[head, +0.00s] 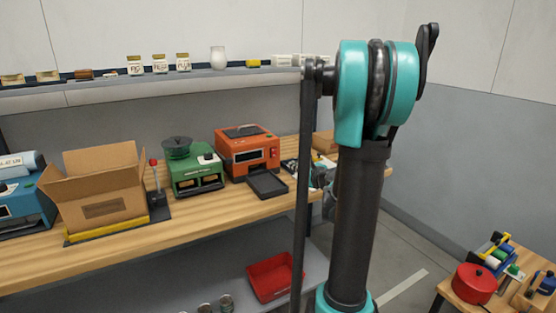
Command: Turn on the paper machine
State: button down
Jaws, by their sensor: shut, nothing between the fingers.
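Several machines stand on the wooden bench; I cannot tell from labels which is the paper machine. An orange machine (247,150) has a dark window, small buttons on its front right and a black tray (267,185) before it. A green machine (194,167) with a black round top and a dark knob is left of it. Whether any is on cannot be seen. My gripper is not in view; my dark and teal arm rises right of centre.
An open cardboard box (95,187) sits on a yellow-edged base beside a red-knobbed lever (154,172). A shelf (150,90) with jars runs above the bench (210,212). A red bin (272,278) is below. A red pot (474,284) is at lower right.

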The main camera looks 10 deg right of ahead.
aim_at(275, 157)
jog(key=shift+s+f+m, duration=0.1)
jog(key=shift+s+m, duration=0.05)
jog(key=shift+m, duration=0.5)
jog(key=shift+s+f+m, duration=0.1)
jog(key=shift+s+m, duration=0.05)
jog(key=shift+m, duration=0.5)
jog(key=shift+w, duration=0.15)
jog(key=x, duration=1.3)
jog(key=shift+w+r, duration=0.1)
jog(key=shift+w, duration=0.3)
jog(key=shift+w+a, duration=0.1)
jog(key=shift+w, duration=0.2)
